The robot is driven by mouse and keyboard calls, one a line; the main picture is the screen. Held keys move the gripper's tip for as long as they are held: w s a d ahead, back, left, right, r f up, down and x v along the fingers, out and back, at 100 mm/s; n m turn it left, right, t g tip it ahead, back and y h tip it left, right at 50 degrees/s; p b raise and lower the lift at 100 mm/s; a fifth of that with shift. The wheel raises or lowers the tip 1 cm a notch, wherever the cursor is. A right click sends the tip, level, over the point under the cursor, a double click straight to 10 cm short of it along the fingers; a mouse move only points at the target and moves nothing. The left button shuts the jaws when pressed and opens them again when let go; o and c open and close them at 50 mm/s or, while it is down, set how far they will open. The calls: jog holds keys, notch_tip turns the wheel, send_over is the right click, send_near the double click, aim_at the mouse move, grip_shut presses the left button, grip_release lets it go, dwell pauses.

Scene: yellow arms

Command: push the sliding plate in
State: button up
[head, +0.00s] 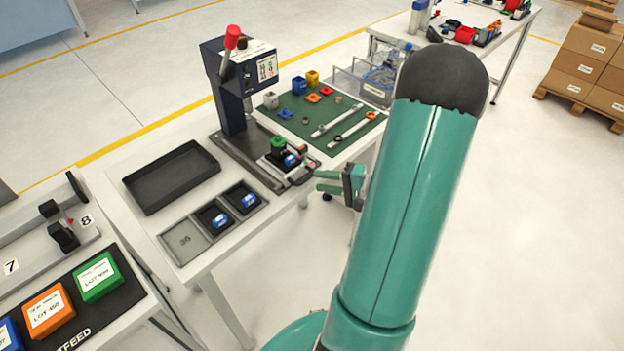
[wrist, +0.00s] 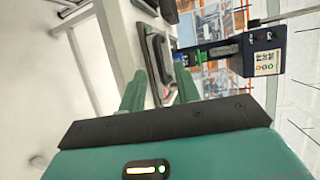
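The sliding plate (head: 297,175) sticks out at the front of the dark press (head: 236,85) on the white table. It carries a green part and a blue part (head: 290,160). My gripper (head: 318,181) is just right of the plate's front end, its fingers pointing at it. The fingers look parted with nothing between them; whether they touch the plate I cannot tell. In the wrist view the two green fingers (wrist: 158,84) are apart, and the press (wrist: 262,62) stands beyond them.
A black tray (head: 172,177) and small bins with blue parts (head: 240,200) lie left of the plate. A green mat (head: 318,118) with small parts and rails lies behind. Open floor lies to the right.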

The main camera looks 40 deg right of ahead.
aim_at(298, 172)
jog(key=shift+x, duration=1.95)
grip_shut()
jog(key=shift+w, duration=0.15)
jog(key=w, duration=0.4)
grip_release()
jog(key=shift+s, duration=0.15)
